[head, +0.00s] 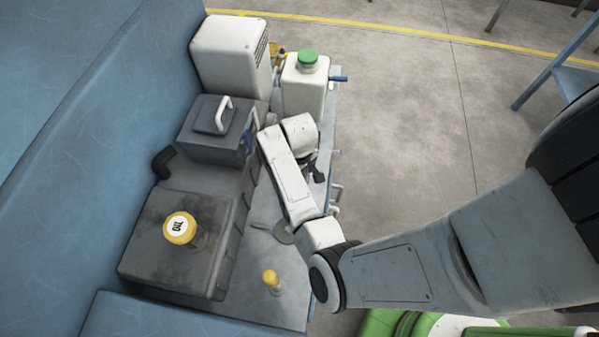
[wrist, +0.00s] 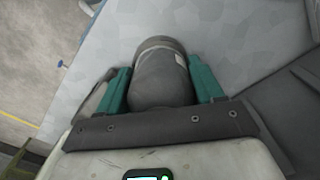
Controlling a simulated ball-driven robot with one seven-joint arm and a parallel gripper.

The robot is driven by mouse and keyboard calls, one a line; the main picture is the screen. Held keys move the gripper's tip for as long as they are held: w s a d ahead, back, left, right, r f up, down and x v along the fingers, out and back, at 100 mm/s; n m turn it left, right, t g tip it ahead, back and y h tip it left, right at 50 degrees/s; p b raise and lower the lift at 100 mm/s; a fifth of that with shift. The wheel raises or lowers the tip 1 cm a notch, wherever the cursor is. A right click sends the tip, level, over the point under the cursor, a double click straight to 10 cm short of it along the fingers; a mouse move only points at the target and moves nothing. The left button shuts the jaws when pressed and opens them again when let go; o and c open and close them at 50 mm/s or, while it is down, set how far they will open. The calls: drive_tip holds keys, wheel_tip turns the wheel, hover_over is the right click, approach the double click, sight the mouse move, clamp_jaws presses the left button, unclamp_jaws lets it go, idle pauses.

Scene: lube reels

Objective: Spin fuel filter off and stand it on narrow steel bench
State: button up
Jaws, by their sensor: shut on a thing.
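The fuel filter appears to be the dark grey rounded canister (wrist: 160,82) with a pale label strip in the wrist view. My gripper (wrist: 159,69) is shut on it, with one teal finger against each side. The filter's far end is toward a light grey mottled steel surface (wrist: 225,30); I cannot tell whether it touches that surface. A grey steel top (head: 295,300) runs along the blue wall there and may be the narrow steel bench.
A yellow-capped oil filler (head: 180,229) sits on a dark block, with a small yellow knob (head: 271,279) nearby. A grey box with a white handle (head: 212,130), a white box (head: 232,55) and a green-capped white tank (head: 306,85) stand farther back. Open floor lies right.

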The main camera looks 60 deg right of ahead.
drive_tip(key=n, duration=0.4)
drive_tip(key=shift+f+n+b, duration=0.1)
drive_tip(key=shift+n+b, duration=0.3)
drive_tip(key=n, duration=0.3)
drive_tip(key=shift+d+f+b, duration=0.1)
drive_tip(key=shift+f+b, duration=0.05)
drive_tip(key=shift+b, duration=0.25)
drive_tip(key=shift+n, duration=1.1)
drive_tip(key=n, duration=0.5)
drive_tip(key=shift+b, duration=0.35)
drive_tip(key=o, duration=1.3)
drive_tip(key=shift+w+d, duration=0.1)
drive_tip(key=shift+c, duration=0.2)
